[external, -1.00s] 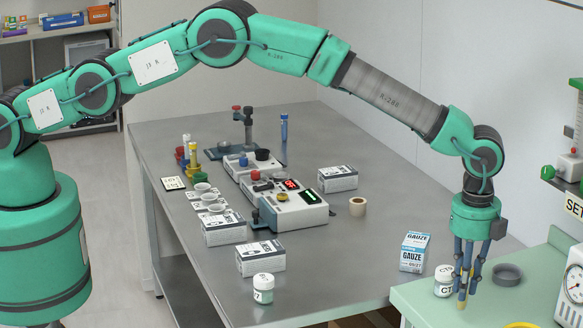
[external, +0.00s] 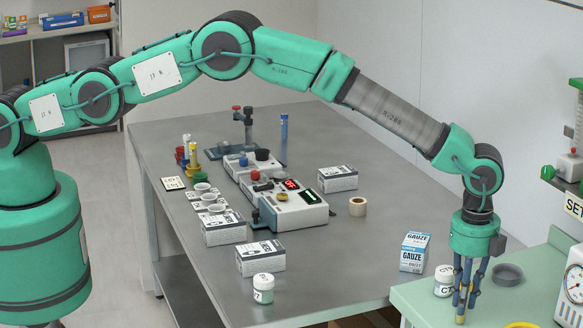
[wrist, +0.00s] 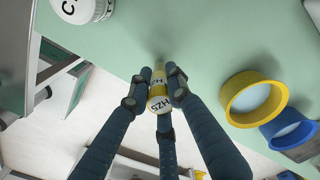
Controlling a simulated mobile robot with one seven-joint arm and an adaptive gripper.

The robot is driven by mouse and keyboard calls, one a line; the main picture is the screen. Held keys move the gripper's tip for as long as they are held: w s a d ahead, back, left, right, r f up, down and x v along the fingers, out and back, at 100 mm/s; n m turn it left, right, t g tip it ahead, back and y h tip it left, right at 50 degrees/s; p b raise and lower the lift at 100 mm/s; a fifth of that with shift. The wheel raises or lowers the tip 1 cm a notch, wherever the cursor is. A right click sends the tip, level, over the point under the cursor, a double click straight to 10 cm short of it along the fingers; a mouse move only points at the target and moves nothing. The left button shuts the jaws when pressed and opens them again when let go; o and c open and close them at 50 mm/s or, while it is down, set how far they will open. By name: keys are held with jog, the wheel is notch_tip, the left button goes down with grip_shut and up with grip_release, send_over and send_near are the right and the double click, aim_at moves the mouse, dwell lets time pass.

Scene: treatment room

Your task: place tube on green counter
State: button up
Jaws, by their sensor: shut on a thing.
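My gripper (external: 465,300) is low over the green counter (external: 415,296), at its left part. Its dark blue fingers are shut on a yellow tube with a white label, reading HZ5 in the wrist view (wrist: 159,95). The fingers close around the tube and hide part of it in the external view. The tube's lower end is near the counter top; I cannot tell whether it touches. In the wrist view the green counter (wrist: 200,35) fills the upper part.
A white jar (external: 443,282) stands just left of my gripper, and a grey ring-shaped dish (external: 507,274) to its right. In the wrist view a yellow ring-shaped dish (wrist: 232,98) and a blue one (wrist: 279,138) lie right. A gauze box (external: 414,252) stands on the metal table.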

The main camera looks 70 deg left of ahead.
jog(key=shift+f, duration=0.15)
jog(key=o, duration=0.9)
jog(key=shift+c, duration=0.2)
notch_tip(320, 180, up, 12)
jog(key=shift+r, duration=0.15)
dwell(0.7)
